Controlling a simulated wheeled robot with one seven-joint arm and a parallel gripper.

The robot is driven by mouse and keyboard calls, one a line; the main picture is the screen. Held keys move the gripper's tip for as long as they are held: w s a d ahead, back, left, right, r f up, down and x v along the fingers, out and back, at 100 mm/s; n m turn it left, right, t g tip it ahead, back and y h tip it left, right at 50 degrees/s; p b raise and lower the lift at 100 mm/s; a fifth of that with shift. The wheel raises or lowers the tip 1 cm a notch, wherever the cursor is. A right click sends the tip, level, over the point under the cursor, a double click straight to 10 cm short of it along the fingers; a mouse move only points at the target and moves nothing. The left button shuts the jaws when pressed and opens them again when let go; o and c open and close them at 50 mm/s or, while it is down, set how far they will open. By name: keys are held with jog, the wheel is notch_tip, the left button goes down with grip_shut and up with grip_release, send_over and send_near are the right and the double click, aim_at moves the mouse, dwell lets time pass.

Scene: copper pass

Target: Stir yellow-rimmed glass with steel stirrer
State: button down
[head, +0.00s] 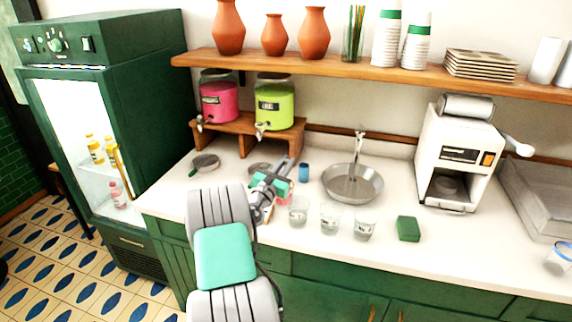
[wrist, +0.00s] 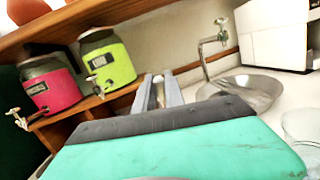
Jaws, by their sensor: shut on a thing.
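My gripper (head: 287,168) is above the counter, left of the row of clear glasses. In the wrist view its two grey fingers (wrist: 158,90) are close together on a thin, pale thing, which looks like the steel stirrer (wrist: 158,95); most of it is hidden. Three clear glasses stand on the counter: a left one (head: 299,212), a middle one (head: 330,218) and a right one (head: 364,230). I cannot make out a yellow rim on any of them. A reddish thing shows partly behind my gripper.
A blue cup (head: 304,172) stands just right of my gripper. A round steel basin (head: 353,184) with a tap lies behind the glasses. A green sponge (head: 408,229) is to their right. Pink (head: 219,102) and lime (head: 275,105) dispensers stand on a wooden riser at the back.

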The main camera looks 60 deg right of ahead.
notch_tip(320, 180, up, 7)
jog(key=a+p, duration=0.1)
jog(key=p, duration=0.3)
jog(key=shift+s+f, duration=0.15)
jog(key=shift+s, duration=0.3)
dwell(0.4)
jog(key=shift+r, duration=2.5)
